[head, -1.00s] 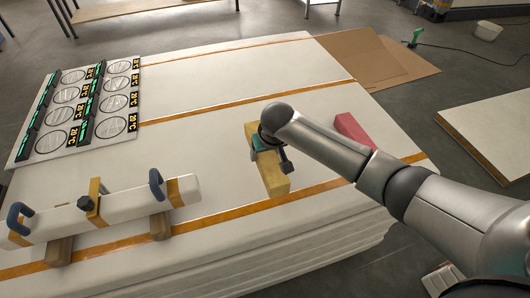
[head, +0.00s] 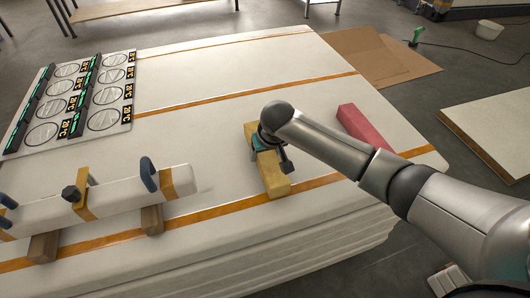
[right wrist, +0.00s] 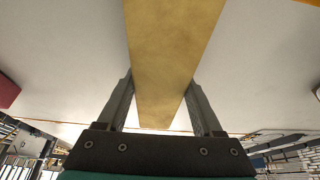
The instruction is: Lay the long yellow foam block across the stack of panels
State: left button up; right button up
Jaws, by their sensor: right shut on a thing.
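The long yellow foam block (head: 272,178) is over the top of the white stack of panels (head: 190,95), with its near end by the front orange strap. My right gripper (head: 266,146) is on its middle, partly hidden by my wrist. In the right wrist view the foam block (right wrist: 172,45) runs between the two fingers of my right gripper (right wrist: 160,85), which are shut on its sides. I cannot tell whether the block touches the top panel or hangs just above it. My left gripper is not in view.
A pink block (head: 364,128) lies on the stack right of my wrist. A white beam (head: 125,193) with clamps rests on wooden blocks at front left. A gauge board (head: 70,98) lies at back left. Cardboard (head: 385,58) and another panel (head: 495,120) are beyond the stack.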

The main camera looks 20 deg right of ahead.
jog(key=shift+f, duration=0.6)
jog(key=o, duration=1.4)
jog(key=shift+c, duration=0.2)
jog(key=shift+r, duration=0.1)
jog(key=p+v, duration=0.4)
jog(key=v, duration=1.1)
jog(key=shift+a, duration=0.1)
